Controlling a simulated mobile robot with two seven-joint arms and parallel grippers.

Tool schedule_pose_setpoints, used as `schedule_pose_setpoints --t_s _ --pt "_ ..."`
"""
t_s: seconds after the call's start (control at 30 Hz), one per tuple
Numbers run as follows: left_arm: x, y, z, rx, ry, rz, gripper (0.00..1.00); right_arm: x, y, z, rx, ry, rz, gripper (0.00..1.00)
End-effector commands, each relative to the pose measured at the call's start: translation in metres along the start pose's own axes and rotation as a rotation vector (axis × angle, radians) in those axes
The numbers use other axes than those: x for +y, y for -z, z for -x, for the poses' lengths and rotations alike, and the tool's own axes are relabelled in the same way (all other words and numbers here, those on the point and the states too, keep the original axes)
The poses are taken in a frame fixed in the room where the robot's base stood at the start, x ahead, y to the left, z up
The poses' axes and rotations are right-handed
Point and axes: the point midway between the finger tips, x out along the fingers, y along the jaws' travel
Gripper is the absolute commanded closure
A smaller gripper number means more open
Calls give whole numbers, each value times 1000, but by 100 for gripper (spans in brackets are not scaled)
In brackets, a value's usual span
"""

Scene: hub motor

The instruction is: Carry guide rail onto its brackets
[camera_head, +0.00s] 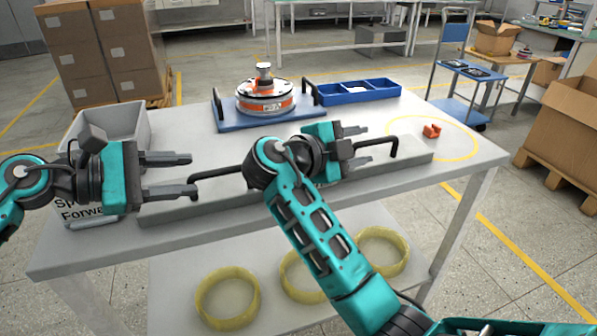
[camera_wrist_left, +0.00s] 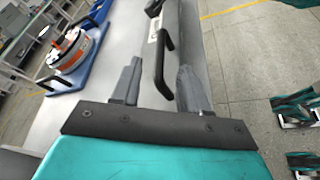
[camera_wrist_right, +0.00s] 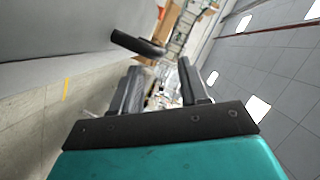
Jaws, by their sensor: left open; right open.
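The guide rail (camera_head: 415,157) is a long grey bar lying along the front of the table, with a black handle near each end. My left gripper (camera_head: 192,174) is open at the left handle (camera_head: 218,172). In the left wrist view that handle (camera_wrist_left: 160,70) shows between the spread fingers (camera_wrist_left: 158,82). My right gripper (camera_head: 368,145) is open beside the right handle (camera_head: 392,140). In the right wrist view the handle (camera_wrist_right: 138,43) lies above and left of the fingers (camera_wrist_right: 160,82), not between them. My right arm hides the rail's middle. I cannot make out the brackets.
A motor (camera_head: 265,97) stands on a blue base (camera_head: 228,122) with black handles behind the rail. A blue divided bin (camera_head: 358,98), a grey bin (camera_head: 128,115) and an orange part (camera_head: 432,130) are on the table (camera_head: 475,158). Yellow rings (camera_head: 228,318) lie on the lower shelf.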

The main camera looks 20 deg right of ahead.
Motion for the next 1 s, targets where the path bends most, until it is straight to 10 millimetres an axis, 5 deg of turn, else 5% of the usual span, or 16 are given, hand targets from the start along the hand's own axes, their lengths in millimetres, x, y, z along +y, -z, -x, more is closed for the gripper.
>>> schedule_pose_setpoints --t_s 0.2,0.4,0.8,1.0 --pt "0 -1 -40 -2 2 -1 56 0 1 -40 3 1 0 56" --pt "0 0 -60 0 0 0 56 0 0 -60 0 0 0 56" --pt "0 0 -65 1 1 -1 56 0 0 -65 0 0 -1 56" --pt "0 0 -64 1 0 -1 75 0 0 -64 -1 0 0 75"
